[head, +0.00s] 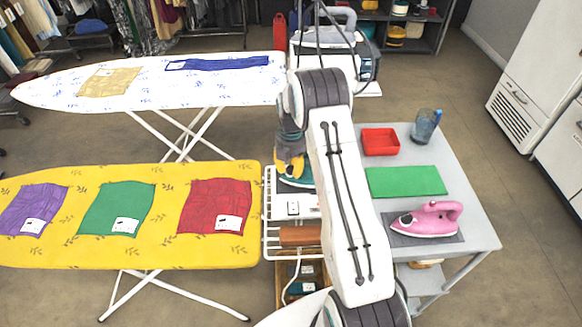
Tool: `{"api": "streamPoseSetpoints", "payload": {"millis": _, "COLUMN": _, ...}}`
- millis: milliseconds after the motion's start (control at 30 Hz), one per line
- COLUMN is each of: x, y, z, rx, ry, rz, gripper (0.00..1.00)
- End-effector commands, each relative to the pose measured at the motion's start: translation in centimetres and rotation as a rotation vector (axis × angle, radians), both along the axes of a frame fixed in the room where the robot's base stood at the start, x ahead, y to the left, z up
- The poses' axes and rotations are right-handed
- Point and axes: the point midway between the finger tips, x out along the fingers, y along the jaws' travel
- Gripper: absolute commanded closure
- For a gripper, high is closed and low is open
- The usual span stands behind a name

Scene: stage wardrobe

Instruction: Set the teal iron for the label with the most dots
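A teal shape (298,182), probably the teal iron, sits at the right end of the yellow ironing board, mostly hidden by my gripper and arm. My gripper (290,170), with yellow and dark fingers, points down over it; I cannot tell whether the fingers are closed on it. On the yellow board lie a purple cloth (24,204), a green cloth (104,203) and a red cloth (207,196). Each bears a white label: purple's (32,226), green's (126,225) and red's (229,222). The dots are too small to count.
A pink iron (428,219) rests on a dark mat on the grey side table (462,180), with a green mat (405,181), red tray (380,141) and blue jug (425,127). A white board (150,90) stands behind. My arm hides the table's left side.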

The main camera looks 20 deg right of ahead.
Motion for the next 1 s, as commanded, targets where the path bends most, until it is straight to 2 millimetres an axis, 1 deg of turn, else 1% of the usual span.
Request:
{"api": "streamPoseSetpoints", "payload": {"millis": 33, "x": 0.01, "y": 0.0, "z": 0.01, "rx": 0.0, "ry": 0.0, "rz": 0.0, "gripper": 0.78}}
{"api": "streamPoseSetpoints", "payload": {"millis": 200, "x": 0.0, "y": 0.0, "z": 0.01, "rx": 0.0, "ry": 0.0, "rz": 0.0, "gripper": 0.93}}
{"api": "streamPoseSetpoints", "payload": {"millis": 300, "x": 0.0, "y": 0.0, "z": 0.0, "rx": 0.0, "ry": 0.0, "rz": 0.0, "gripper": 1.0}}
{"api": "streamPoseSetpoints", "payload": {"millis": 467, "x": 0.01, "y": 0.0, "z": -0.16, "rx": 0.0, "ry": 0.0, "rz": -0.023, "gripper": 1.0}}
{"api": "streamPoseSetpoints", "payload": {"millis": 600, "x": 0.0, "y": 0.01, "z": -0.44, "rx": 0.0, "ry": 0.0, "rz": -0.131, "gripper": 1.0}}
{"api": "streamPoseSetpoints", "payload": {"millis": 800, "x": -0.01, "y": 0.02, "z": -0.34, "rx": 0.0, "ry": 0.001, "rz": -0.306, "gripper": 1.0}}
{"api": "streamPoseSetpoints", "payload": {"millis": 1000, "x": -0.04, "y": 0.02, "z": -0.17, "rx": 0.0, "ry": 0.002, "rz": -0.387, "gripper": 1.0}}
